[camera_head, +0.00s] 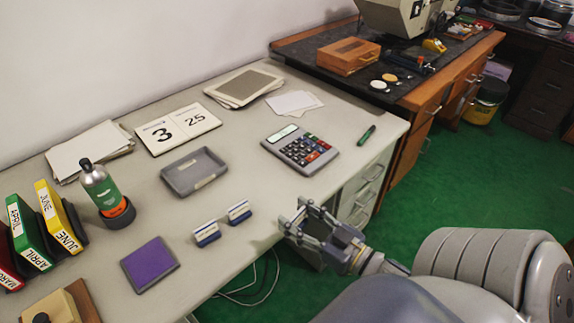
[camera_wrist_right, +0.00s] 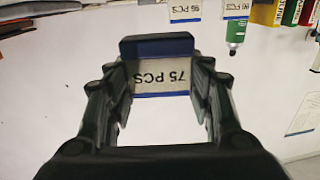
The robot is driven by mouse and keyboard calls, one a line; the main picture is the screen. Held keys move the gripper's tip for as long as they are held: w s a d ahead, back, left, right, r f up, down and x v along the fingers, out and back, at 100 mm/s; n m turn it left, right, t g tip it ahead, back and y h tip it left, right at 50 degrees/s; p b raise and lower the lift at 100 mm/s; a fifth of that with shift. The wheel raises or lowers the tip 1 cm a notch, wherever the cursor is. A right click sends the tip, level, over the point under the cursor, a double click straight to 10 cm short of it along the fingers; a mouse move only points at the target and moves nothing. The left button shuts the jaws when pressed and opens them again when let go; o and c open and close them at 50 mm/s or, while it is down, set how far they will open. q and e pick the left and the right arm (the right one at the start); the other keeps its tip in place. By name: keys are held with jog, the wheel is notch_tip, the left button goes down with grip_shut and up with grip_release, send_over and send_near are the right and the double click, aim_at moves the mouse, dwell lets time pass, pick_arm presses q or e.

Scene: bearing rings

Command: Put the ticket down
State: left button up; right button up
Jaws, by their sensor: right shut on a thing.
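My right gripper (camera_head: 296,216) is at the front edge of the grey desk (camera_head: 235,125), right of two standing tickets. The two other blue-and-white tickets, one nearer (camera_head: 206,233) and one farther right (camera_head: 239,212), stand in a row near the front edge. My left gripper is not in view.
A purple pad (camera_head: 149,264) lies left of the tickets. Behind them are an empty grey tray (camera_head: 194,172) and a calculator (camera_head: 299,149). A green bottle (camera_head: 105,193) and binders (camera_head: 57,218) stand at the left. Bare desk lies between tray and calculator.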

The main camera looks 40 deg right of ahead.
jog(key=shift+s+r, duration=0.1)
jog(key=shift+s, duration=0.5)
jog(key=shift+a, duration=0.3)
jog(key=a+r+m+h, duration=0.25)
jog(key=a+r, duration=0.55)
jog(key=a, duration=0.4)
jog(key=d+f, duration=0.2)
jog(key=d, duration=0.2)
jog(key=d+f+n+y, duration=0.1)
jog(key=d+f, duration=0.2)
jog(key=d+f+n+y, duration=0.1)
jog(key=d+f, duration=0.2)
jog(key=d, duration=0.1)
jog(key=shift+d+n+y, duration=0.25)
jog(key=shift+d, duration=0.55)
